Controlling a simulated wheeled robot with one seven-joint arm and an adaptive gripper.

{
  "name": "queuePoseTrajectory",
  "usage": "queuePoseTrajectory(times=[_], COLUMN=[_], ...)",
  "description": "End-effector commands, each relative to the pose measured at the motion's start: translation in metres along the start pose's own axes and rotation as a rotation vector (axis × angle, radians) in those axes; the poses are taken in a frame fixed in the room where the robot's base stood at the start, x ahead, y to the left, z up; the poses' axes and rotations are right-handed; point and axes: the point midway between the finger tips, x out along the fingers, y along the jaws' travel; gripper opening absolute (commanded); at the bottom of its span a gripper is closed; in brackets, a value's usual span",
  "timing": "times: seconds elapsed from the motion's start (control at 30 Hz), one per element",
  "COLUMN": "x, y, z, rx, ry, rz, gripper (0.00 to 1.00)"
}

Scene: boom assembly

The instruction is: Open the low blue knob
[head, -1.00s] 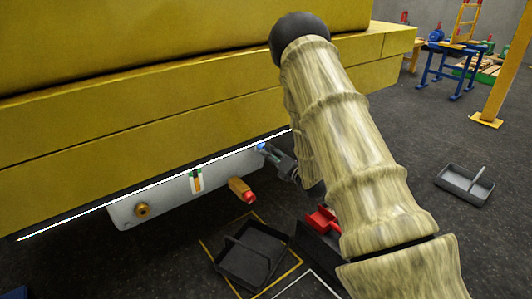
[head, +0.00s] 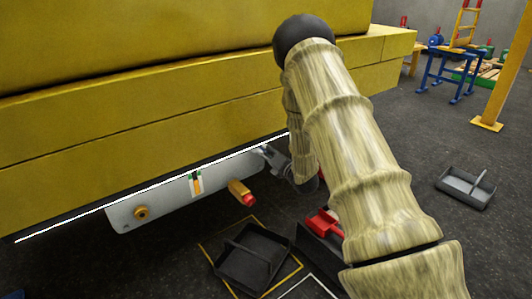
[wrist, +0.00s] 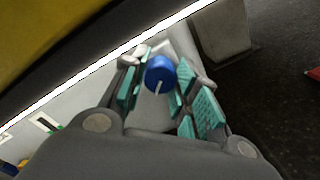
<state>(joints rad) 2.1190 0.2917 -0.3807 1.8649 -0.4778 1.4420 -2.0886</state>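The low blue knob (wrist: 160,74) shows in the wrist view, with a pale pointer line on its face. It is on the light grey panel (head: 165,197) under the yellow beam. My gripper (wrist: 161,80) has its teal-padded fingers on either side of the knob. The fingers are open, and a small gap shows at the left; I cannot tell whether the right finger touches. In the head view my gripper (head: 266,152) is at the panel's right end, and the knob is hidden there.
The yellow beam (head: 130,140) overhangs the panel closely. The panel also carries a brass fitting (head: 141,212), a green-and-orange gauge (head: 196,184) and a red-tipped orange fitting (head: 242,192). A dark tray (head: 250,262) lies on the floor below. Another tray (head: 466,187) lies at right.

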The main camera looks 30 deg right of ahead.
Motion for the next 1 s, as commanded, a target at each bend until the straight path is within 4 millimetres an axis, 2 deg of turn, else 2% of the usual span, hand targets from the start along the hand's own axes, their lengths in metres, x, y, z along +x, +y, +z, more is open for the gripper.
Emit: queuePoseTrajectory(times=[0.27, 0.47, 1.0], x=[-0.0004, -0.0006, -0.0013], y=[0.0002, 0.0013, 0.0013], z=[0.0012, 0.0024, 0.0045], rx=[0.024, 0.111, 0.593], ry=[0.0, 0.003, 0.015], rz=[-0.002, -0.004, -0.02], gripper=[0.06, 0.06, 0.06])
